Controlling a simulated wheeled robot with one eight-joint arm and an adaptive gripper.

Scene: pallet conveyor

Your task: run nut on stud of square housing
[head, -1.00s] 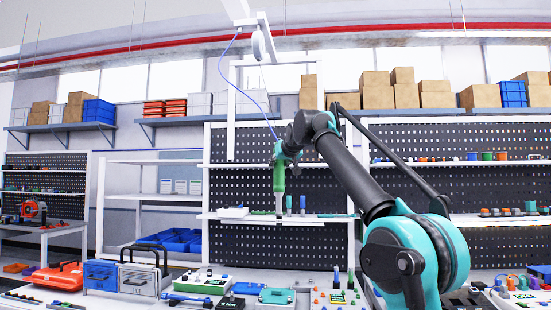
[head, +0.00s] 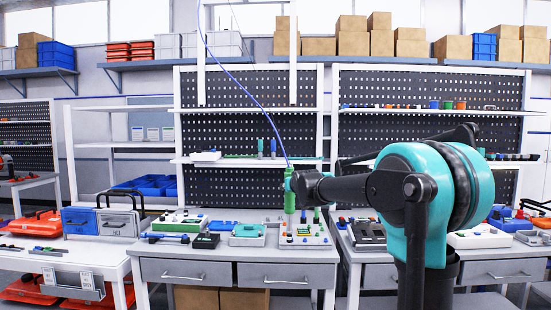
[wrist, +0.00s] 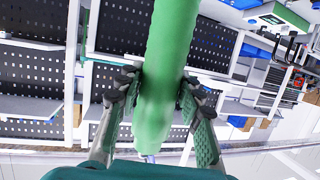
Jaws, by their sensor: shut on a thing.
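My gripper (head: 289,183) is shut on a green tool (head: 290,203), a nutrunner by its look, with a blue cable (head: 256,103) rising from its top. In the wrist view the green tool body (wrist: 165,75) fills the middle between both fingers of my gripper (wrist: 157,92). The tool is upright, in front of or over a white tray with green and red pegs (head: 315,241). Whether its lower end touches anything I cannot tell. A grey and teal block (head: 247,235) sits just left; I cannot tell whether it is the square housing. No nut or stud can be made out.
On the bench left of the tray are a small black block (head: 206,241) and a white-and-green unit (head: 178,221). Grey and blue toolboxes (head: 118,222) stand further left. A black holder (head: 367,234) is to the right. A shelf (head: 235,160) runs behind.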

